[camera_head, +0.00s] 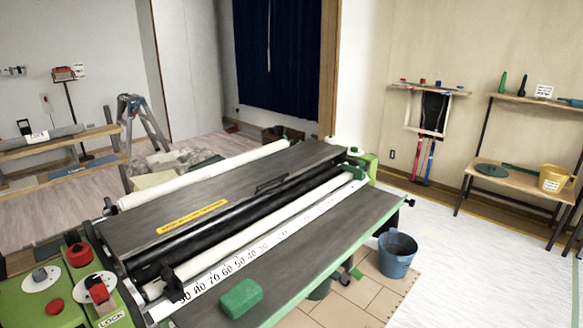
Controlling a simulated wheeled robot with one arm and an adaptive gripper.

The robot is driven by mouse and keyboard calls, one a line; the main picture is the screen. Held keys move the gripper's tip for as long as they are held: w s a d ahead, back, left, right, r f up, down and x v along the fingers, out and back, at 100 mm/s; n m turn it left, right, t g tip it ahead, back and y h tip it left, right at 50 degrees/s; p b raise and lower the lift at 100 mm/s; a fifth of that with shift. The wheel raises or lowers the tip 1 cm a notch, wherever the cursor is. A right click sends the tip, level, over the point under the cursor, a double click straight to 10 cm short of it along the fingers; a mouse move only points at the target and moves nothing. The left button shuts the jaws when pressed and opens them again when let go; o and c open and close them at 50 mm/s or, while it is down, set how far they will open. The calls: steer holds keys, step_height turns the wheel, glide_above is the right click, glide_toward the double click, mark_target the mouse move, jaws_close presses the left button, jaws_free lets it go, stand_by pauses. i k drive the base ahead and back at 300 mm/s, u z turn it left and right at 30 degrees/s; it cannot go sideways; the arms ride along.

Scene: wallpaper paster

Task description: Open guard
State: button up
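The wallpaper paster (385,205) stands in the middle of the picture, with green end housings and a dark top. A wide dark panel (190,190) with a yellow label (192,217) covers its rear part and looks like the guard. It appears to lie flat, and a thin black handle-like piece (271,185) sits near its front edge. A black roller (215,231) and a white roller (262,235) show uncovered in front of it. My gripper is not in view.
Red knobs and a LOCK label (112,319) are on the left housing (35,300). A green block (241,297) rests on the front board. A blue bucket (397,255) stands on the floor to the right. A stepladder (143,120) stands behind. The white floor at right is mostly clear.

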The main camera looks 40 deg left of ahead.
mark_target(126, 234)
steer(key=u, duration=0.45)
steer(key=i, duration=1.35)
steer(key=u, duration=1.85)
steer(key=i, duration=0.9)
steer(key=u, duration=0.85)
